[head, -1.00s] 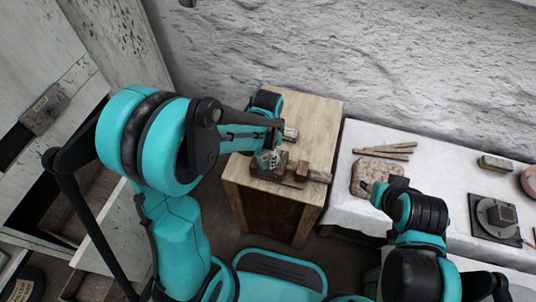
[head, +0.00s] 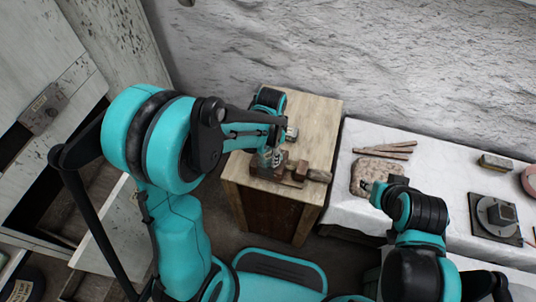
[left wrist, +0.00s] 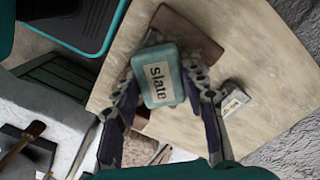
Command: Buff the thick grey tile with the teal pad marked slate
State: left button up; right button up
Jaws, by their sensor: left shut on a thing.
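My left gripper (head: 270,156) is over the front part of the wooden cabinet top. In the left wrist view, its fingers (left wrist: 162,82) are shut on the teal pad (left wrist: 161,76), whose pale label reads "slate". A brown block (left wrist: 190,32) shows partly behind the pad; I cannot tell whether they touch. The head view shows brown wooden pieces (head: 299,172) beside the gripper. I cannot clearly make out a thick grey tile. My right gripper (head: 377,192) is by a mottled pinkish slab (head: 366,171); its jaws are too small to read.
A second labelled block (left wrist: 234,98) lies on the cabinet top (head: 317,118); its label is unreadable. The white-covered table (head: 440,170) at right holds wooden sticks (head: 391,148), a small block (head: 496,163) and a dark plate with a round grey piece (head: 497,216). Open drawers stand at left.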

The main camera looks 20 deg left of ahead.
aim_at(262, 158)
pick_arm(q)
jog(key=shift+w+d+f, duration=0.1)
jog(key=shift+w+d, duration=0.2)
jog(key=shift+s+a, duration=0.7)
jog(key=shift+a, duration=0.1)
jog(key=shift+s+a, duration=0.7)
jog(key=shift+s, duration=0.05)
jog(key=shift+w+d, duration=0.75)
jog(key=shift+w, duration=0.05)
jog(key=shift+w+d+b, duration=0.4)
jog(key=shift+w+d, duration=0.25)
jog(key=shift+d, duration=0.1)
jog(key=shift+s+a, duration=1.45)
jog(key=shift+a, duration=0.1)
